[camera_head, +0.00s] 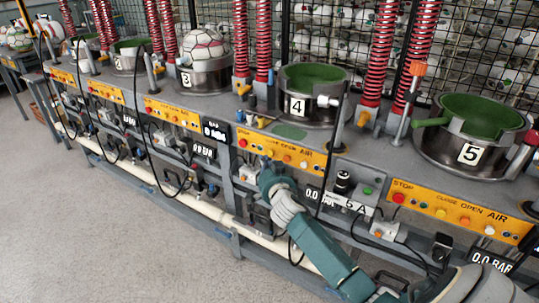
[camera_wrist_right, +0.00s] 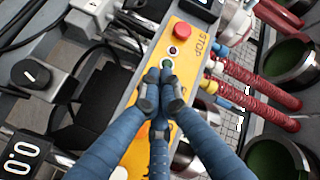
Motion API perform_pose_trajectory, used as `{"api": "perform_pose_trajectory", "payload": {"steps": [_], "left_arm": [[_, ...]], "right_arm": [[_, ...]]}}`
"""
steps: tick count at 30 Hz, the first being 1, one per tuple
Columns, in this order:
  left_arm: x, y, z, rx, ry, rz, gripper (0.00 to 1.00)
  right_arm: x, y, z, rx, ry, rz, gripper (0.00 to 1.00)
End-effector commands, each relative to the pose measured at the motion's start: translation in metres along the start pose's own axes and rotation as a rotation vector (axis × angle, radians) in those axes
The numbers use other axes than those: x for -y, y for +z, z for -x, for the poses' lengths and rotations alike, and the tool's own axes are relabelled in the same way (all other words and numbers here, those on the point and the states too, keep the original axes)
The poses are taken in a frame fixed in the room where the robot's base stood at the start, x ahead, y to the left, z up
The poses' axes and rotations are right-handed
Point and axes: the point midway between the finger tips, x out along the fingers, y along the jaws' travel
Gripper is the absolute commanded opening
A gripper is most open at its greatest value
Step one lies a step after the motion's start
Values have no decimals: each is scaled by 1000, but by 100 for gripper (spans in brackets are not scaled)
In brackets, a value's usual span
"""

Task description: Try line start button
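My right gripper (camera_head: 266,176) reaches in from the lower right to the yellow panel (camera_head: 297,155) below press 4. In the right wrist view its blue fingers (camera_wrist_right: 162,78) are brought together with nothing seen between them. Their tips are at a green button (camera_wrist_right: 167,63) on the yellow panel (camera_wrist_right: 196,65); I cannot tell whether they touch it. A small dark red button (camera_wrist_right: 173,50) and a large red stop button (camera_wrist_right: 182,30) are just beyond. No label reading line start is legible. Another green button (camera_head: 367,191) is on a grey box right of the gripper. My left gripper is out of view.
Press 4 (camera_head: 309,114) and press 5 (camera_head: 470,154) have green bowls; a ball (camera_head: 203,47) sits in press 3. A black knob (camera_wrist_right: 36,74) is on a grey box beside the panel. Black cables hang before the bench. The floor (camera_head: 60,220) in front is clear.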

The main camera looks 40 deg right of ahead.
Motion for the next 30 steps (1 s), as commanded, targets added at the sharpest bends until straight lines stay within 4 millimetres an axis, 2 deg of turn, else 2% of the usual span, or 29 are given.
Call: {"api": "perform_pose_trajectory", "payload": {"steps": [30], "left_arm": [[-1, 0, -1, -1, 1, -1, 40]], "right_arm": [[-4, -4, -6, 0, 0, -1, 0]]}}
